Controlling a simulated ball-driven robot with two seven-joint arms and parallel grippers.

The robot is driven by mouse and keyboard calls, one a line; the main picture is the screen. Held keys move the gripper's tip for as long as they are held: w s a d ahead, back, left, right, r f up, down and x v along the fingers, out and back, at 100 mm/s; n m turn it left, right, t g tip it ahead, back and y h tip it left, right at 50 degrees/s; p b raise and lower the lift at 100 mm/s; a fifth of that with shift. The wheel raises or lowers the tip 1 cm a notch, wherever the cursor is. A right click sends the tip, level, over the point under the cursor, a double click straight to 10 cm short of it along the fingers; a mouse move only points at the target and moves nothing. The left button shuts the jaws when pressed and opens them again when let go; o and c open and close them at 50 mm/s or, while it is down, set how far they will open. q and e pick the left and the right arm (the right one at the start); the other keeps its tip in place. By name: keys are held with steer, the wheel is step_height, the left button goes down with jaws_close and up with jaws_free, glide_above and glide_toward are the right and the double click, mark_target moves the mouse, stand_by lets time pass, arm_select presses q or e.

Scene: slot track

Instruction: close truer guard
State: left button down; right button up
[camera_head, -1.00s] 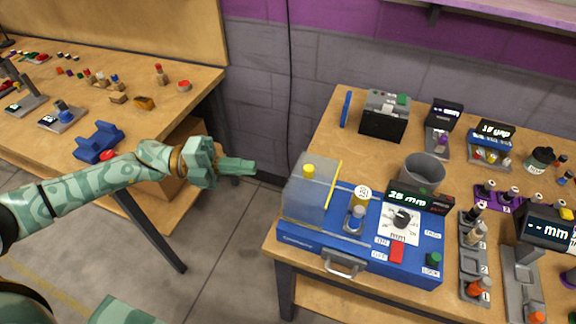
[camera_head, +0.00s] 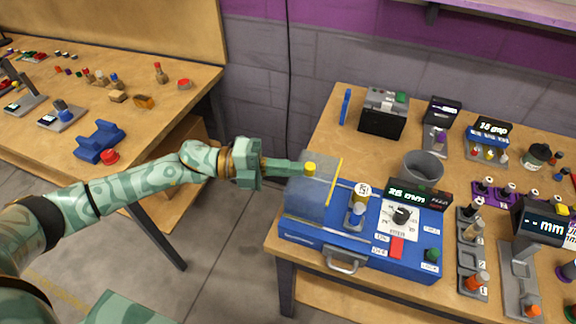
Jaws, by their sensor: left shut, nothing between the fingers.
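The truer is a blue machine (camera_head: 320,240) at the front left of the right-hand table. Its clear guard (camera_head: 303,200) stands over the left end, with a yellow knob (camera_head: 310,169) on top and a yellow edge strip on its right side. A dial, a red switch (camera_head: 397,247) and a green display sit on the truer's right part. My left gripper (camera_head: 292,166) is shut and empty, with its fingertips at the guard's upper left, close to the yellow knob. I cannot tell whether they touch it. My right gripper is not in view.
A grey cup (camera_head: 422,171) stands behind the truer. Right of it are grey holders with small plugs and a gauge display (camera_head: 542,222). The left table (camera_head: 190,108) carries small parts and a blue cradle (camera_head: 99,142). Open floor lies between the tables.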

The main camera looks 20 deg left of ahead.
arm_select(q)
steer(key=s+p+x, duration=0.2)
steer(key=x, duration=0.8)
steer(key=shift+s+d+p, duration=0.3)
steer(key=shift+s+p, duration=0.05)
